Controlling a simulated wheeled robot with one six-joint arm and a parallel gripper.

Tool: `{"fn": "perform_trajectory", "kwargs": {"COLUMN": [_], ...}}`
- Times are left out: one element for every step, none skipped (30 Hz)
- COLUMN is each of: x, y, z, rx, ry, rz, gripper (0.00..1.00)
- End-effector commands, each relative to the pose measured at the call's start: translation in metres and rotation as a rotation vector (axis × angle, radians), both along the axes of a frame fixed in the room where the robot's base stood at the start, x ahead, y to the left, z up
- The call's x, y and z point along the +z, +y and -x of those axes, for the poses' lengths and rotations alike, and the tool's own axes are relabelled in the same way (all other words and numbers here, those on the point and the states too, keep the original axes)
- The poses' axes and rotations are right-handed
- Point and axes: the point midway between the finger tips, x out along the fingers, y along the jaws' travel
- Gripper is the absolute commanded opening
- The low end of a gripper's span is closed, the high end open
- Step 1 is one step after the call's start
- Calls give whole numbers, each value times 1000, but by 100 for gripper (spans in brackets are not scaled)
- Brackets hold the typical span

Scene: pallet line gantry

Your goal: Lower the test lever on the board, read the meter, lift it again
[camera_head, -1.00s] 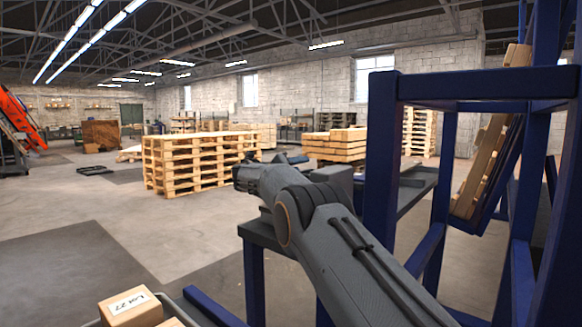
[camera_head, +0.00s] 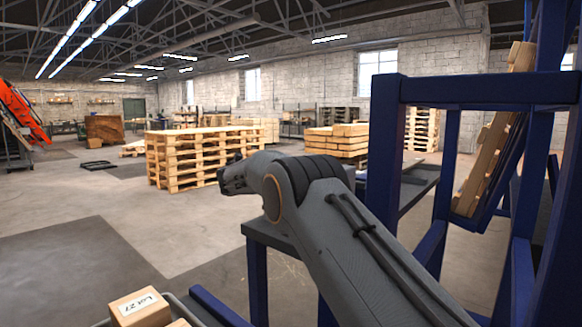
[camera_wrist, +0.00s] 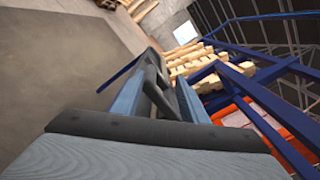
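No test lever, board or meter can be made out in either view. My gripper (camera_head: 228,178) is at the far end of my grey arm in the head view, in the air above a dark bench top and pointing left. It is small and dark there, so its fingers are not clear. In the wrist view, dark and blue-grey parts, which seem to be my gripper (camera_wrist: 150,98), fill the lower middle. I cannot tell how far apart the fingers are, and I see nothing held.
A blue steel frame (camera_head: 384,150) stands close on the right, with tilted wooden pieces (camera_head: 486,165) in it. A dark bench (camera_head: 268,236) is under my arm. Stacked pallets (camera_head: 190,160) stand beyond; the floor at left is open.

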Motion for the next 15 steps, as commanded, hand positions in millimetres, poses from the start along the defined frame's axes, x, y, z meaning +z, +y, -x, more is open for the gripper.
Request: {"fn": "perform_trajectory", "kwargs": {"x": [2,2,2,2,2,2,2,2,2,2,2,2,2,2,2], "y": [3,4,6,8,9,11,12,13,15,16,17,19,20,21,23], "z": [3,5,7,8,10,12,13,14,16,18,19,21,22,24,26], "rx": [1,1,1,1,1,2,2,2,3,3,2,2,2,2,2], "ry": [2,1,1,1,1,0,0,1,0,0,0,0,0,0,0], "rz": [1,2,2,1,1,1,1,2,2,2,1,1,1,1,1], "gripper": [39,39,39,39,39,39,39,39,39,39,39,39,39,39,39]}}
